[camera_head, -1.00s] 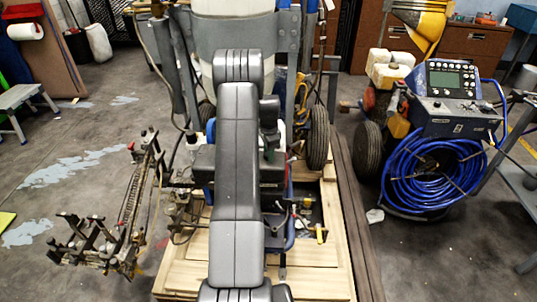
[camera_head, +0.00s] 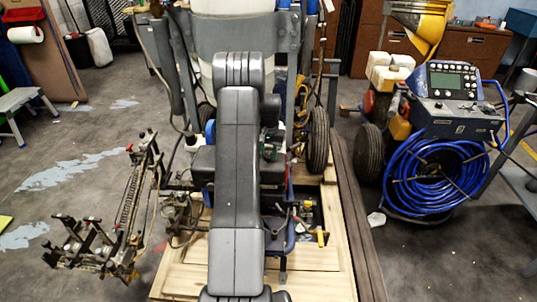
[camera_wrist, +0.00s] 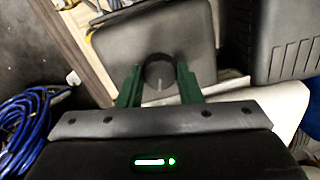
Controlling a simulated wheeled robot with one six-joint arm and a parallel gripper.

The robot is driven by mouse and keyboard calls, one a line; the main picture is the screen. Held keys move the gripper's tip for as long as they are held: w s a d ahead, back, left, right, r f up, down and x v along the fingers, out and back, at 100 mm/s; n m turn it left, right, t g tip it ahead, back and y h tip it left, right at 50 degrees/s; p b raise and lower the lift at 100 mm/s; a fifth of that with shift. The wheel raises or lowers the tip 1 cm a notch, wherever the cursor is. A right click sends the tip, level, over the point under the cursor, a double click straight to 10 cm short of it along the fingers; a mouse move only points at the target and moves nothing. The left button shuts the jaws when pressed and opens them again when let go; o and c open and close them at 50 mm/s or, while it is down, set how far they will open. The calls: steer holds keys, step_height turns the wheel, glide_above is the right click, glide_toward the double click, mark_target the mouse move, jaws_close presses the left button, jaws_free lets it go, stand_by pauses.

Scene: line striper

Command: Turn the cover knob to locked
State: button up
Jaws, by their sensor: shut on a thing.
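In the wrist view a round dark knob (camera_wrist: 159,71) sits on a dark grey cover (camera_wrist: 125,45) with rounded corners. A short pale mark on the knob points toward the bottom of the picture. My gripper (camera_wrist: 159,80) has its green fingers on the left and right sides of the knob, shut on it. In the head view my arm covers most of the work area. A part of the black cover (camera_head: 203,160) shows left of the arm, on the striping machine. The knob is hidden there. I cannot read any locked marking.
A blue hose coil (camera_head: 435,178) hangs on a control unit at the right. A jointed metal bracket (camera_head: 120,215) sticks out at the left. A wheel (camera_head: 317,140) stands right of the arm. The machine rests on a wooden pallet (camera_head: 320,285). Open floor lies at the left.

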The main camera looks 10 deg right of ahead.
mark_target(270, 155)
steer(key=shift+n, duration=2)
steer(key=o, duration=1)
steer(key=shift+r, duration=0.1)
steer(key=r, duration=1.3)
steer(key=shift+d+r, duration=0.2)
steer(key=shift+r, duration=0.15)
steer(key=f, duration=1.4)
steer(key=shift+a, duration=0.2)
